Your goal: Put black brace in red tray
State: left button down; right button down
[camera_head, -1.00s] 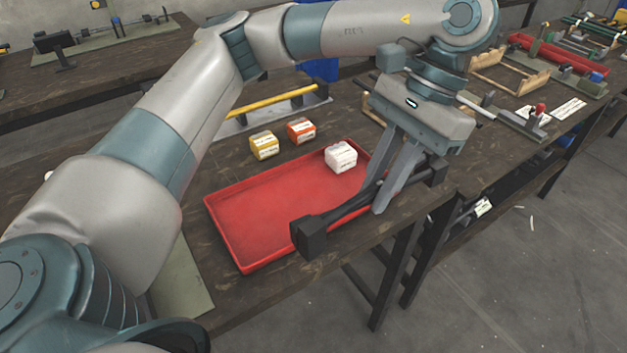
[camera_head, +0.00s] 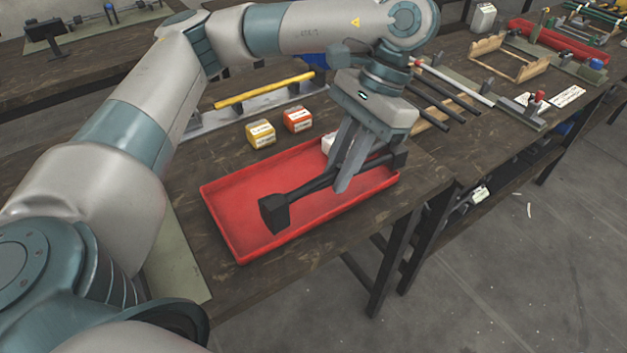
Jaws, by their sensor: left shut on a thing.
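My left gripper (camera_head: 347,186) is shut on the black brace (camera_head: 312,187), a dark bar with a thick block at each end. The brace is over the red tray (camera_head: 238,253), tilted across it, with its near block over the tray's floor and its far end by the right rim. I cannot tell whether the brace touches the tray. A white box (camera_head: 327,144) in the tray's far part is mostly hidden behind the gripper. My right gripper is not in view.
A yellow box (camera_head: 261,134) and an orange box (camera_head: 297,119) stand behind the tray. A yellow bar (camera_head: 264,90) lies on a rack farther back. A wooden frame (camera_head: 508,58) and fixtures stand at the right. The table's front edge runs close to the tray.

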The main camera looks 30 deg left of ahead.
pick_arm(q)
jog(key=a, duration=0.1)
jog(key=a+f, duration=0.1)
jog(key=a, duration=0.1)
jog(key=a+f, duration=0.1)
jog(key=shift+w+a+f, duration=0.2)
jog(key=shift+w+f, duration=0.05)
jog(key=shift+a+f, duration=0.3)
jog(key=shift+a, duration=0.15)
jog(key=shift+w, duration=0.1)
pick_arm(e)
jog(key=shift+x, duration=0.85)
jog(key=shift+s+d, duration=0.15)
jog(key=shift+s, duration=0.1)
pick_arm(q)
jog(key=shift+f, duration=2)
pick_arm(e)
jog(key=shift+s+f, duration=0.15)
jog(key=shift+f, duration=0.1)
pick_arm(q)
jog(key=shift+f, duration=0.1)
